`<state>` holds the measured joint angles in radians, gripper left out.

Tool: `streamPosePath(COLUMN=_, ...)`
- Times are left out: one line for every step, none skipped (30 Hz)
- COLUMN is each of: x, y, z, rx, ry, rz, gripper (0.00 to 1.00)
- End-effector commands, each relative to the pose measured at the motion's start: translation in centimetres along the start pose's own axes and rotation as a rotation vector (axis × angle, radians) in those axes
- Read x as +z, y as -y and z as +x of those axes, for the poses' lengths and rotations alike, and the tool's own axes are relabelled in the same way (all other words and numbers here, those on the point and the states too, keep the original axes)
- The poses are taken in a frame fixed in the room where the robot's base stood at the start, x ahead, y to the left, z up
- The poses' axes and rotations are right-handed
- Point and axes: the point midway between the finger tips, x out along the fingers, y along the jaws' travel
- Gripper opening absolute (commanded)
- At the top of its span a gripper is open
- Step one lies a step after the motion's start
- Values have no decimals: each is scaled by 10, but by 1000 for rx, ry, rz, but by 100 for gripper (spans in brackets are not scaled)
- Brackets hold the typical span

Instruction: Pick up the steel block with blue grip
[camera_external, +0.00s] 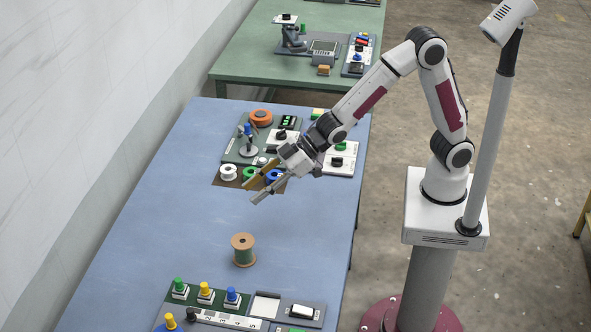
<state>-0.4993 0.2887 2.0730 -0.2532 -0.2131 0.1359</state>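The steel block with the blue grip (231,299) sits at the near end of the blue table, at the right end of a row on a dark green board. Beside it to the left stand a similar block with a yellow grip (205,294) and one with a green grip (179,289). My gripper (251,193) is open and empty. It hangs over the middle of the table, well behind the blue-grip block, with its fingers pointing down and left.
A wooden spool with green thread (243,250) stands between my gripper and the blocks. A numbered strip (225,318) and a grey tray lie beside the blocks. The table's middle left is clear.

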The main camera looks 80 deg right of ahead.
Motion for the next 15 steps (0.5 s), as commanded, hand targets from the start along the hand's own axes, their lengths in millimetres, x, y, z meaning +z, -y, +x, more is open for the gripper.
streamPosePath(x=2, y=12, z=12, rx=-21, ry=-9, rz=-11, gripper=34)
streamPosePath(x=2, y=19, z=18, rx=-32, ry=-17, rz=-16, gripper=34)
streamPosePath(x=2, y=27, z=26, rx=-47, ry=-27, rz=-23, gripper=34)
streamPosePath(x=1, y=34, z=32, rx=-59, ry=-37, rz=-28, gripper=34)
streamPosePath(x=2, y=41, z=38, rx=-71, ry=-43, rz=-33, gripper=34)
streamPosePath(x=2, y=50, z=46, rx=-87, ry=-54, rz=-40, gripper=34)
streamPosePath(x=3, y=56, z=51, rx=-99, ry=-63, rz=-45, gripper=34)
streamPosePath(x=3, y=64, z=56, rx=-111, ry=-71, rz=-49, gripper=34)
streamPosePath(x=4, y=74, z=63, rx=-127, ry=-82, rz=-54, gripper=34)
streamPosePath(x=6, y=81, z=69, rx=-140, ry=-89, rz=-58, gripper=34)
streamPosePath(x=7, y=88, z=74, rx=-152, ry=-97, rz=-62, gripper=34)
streamPosePath(x=8, y=98, z=80, rx=-170, ry=-108, rz=-68, gripper=34)
streamPosePath(x=10, y=106, z=85, rx=-183, ry=-115, rz=-72, gripper=34)
streamPosePath(x=12, y=113, z=90, rx=-195, ry=-123, rz=-76, gripper=34)
streamPosePath(x=14, y=124, z=96, rx=-213, ry=-133, rz=-80, gripper=34)
